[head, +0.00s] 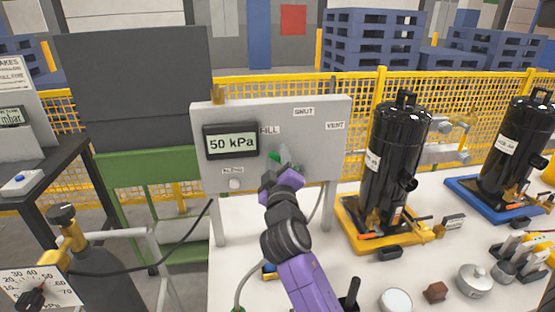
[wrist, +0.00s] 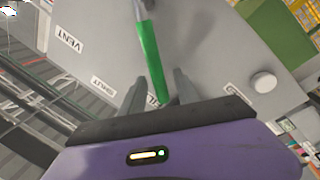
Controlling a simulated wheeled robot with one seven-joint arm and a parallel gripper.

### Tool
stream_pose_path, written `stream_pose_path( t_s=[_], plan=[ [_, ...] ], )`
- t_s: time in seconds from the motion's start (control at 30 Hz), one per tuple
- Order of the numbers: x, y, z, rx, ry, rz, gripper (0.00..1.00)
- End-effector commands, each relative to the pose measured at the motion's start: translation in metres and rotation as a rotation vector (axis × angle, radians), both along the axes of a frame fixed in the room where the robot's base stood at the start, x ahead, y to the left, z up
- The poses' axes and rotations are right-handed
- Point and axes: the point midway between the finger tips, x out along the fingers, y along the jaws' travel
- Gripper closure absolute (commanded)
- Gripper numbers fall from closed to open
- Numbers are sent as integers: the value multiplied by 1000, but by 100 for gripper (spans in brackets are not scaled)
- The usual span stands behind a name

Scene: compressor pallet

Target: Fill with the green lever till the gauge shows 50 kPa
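The grey panel (head: 315,110) carries a digital gauge (head: 232,142) that reads 50 kPa. It bears FILL, SHUT and VENT labels. The green lever (head: 285,156) is partly hidden by my gripper (head: 282,178) in the head view. In the wrist view the green lever (wrist: 151,55) runs down between my two fingers, its end near a label partly covered there, which looks like FILL. My gripper (wrist: 158,95) is open, with a finger on each side of the lever and a small gap visible beside it.
A white knob (head: 235,184) sits below the gauge. Black compressors (head: 392,165) stand on yellow and blue trays at the right. A gas cylinder (head: 85,265) with a hose and a kPa dial (head: 38,287) is at the lower left. Small parts (head: 474,280) lie at front right.

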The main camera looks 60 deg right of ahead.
Motion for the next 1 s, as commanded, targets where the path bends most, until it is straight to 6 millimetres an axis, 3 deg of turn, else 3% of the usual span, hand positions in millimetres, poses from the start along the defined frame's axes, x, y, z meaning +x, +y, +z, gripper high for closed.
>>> stream_pose_path(
  t_s=[0.5,1.0],
  plan=[
    [-37,58,-13,1,1,3,62],
    [-41,64,-12,0,0,1,62]
  ],
)
